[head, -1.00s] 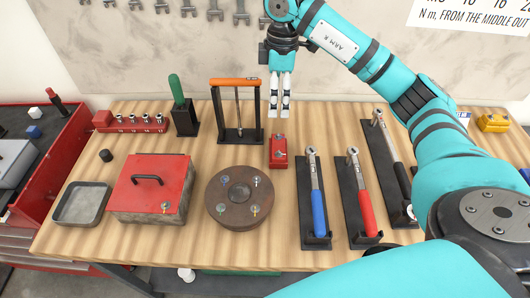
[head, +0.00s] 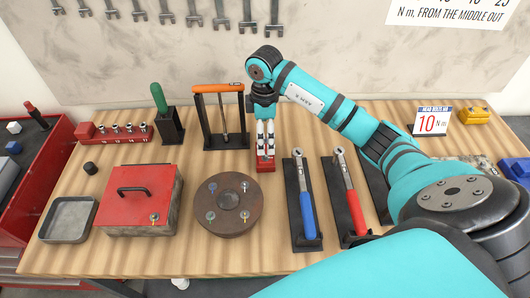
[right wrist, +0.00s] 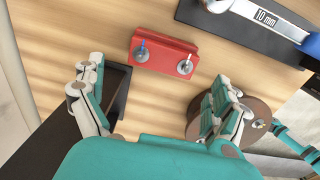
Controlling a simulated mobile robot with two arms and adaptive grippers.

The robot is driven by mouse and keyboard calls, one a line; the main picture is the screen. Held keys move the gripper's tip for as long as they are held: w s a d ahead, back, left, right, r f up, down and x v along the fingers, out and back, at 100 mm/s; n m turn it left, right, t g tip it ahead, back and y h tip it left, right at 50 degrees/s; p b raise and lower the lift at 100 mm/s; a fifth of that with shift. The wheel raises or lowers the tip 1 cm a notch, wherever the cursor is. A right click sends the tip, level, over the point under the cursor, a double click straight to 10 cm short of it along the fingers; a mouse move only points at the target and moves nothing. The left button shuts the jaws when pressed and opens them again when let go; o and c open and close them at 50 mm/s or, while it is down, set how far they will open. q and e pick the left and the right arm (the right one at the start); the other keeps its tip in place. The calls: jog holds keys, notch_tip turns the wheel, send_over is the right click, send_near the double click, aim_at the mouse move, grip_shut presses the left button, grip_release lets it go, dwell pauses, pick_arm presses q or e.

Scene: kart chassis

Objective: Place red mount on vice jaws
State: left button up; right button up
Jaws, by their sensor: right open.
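The red mount (head: 265,166) is a small red block on the wooden bench, just right of the orange-handled stand. In the right wrist view, the red mount (right wrist: 165,52) lies flat with two metal studs on it, one blue-tipped. My right gripper (head: 265,154) points down close above it and hides part of it in the head view. In the right wrist view, its fingers (right wrist: 160,76) are spread and empty, with the mount beyond and between the tips. A blue object (head: 516,168) is cut off at the right edge; I cannot tell whether it is the vice.
A black stand with an orange-handled tool (head: 216,88) is just left of my right gripper. A round brown plate (head: 228,230) and torque wrenches, blue (head: 307,212) and red (head: 350,200), are in front. A red box (head: 143,200) sits left. A 10 Nm sign (head: 432,121) stands back right.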

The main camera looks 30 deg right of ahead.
aim_at(269, 166)
jog(key=f, duration=0.1)
jog(key=f+p, duration=0.1)
jog(key=f, duration=0.2)
jog(key=shift+s, duration=0.25)
jog(key=c, duration=1.9)
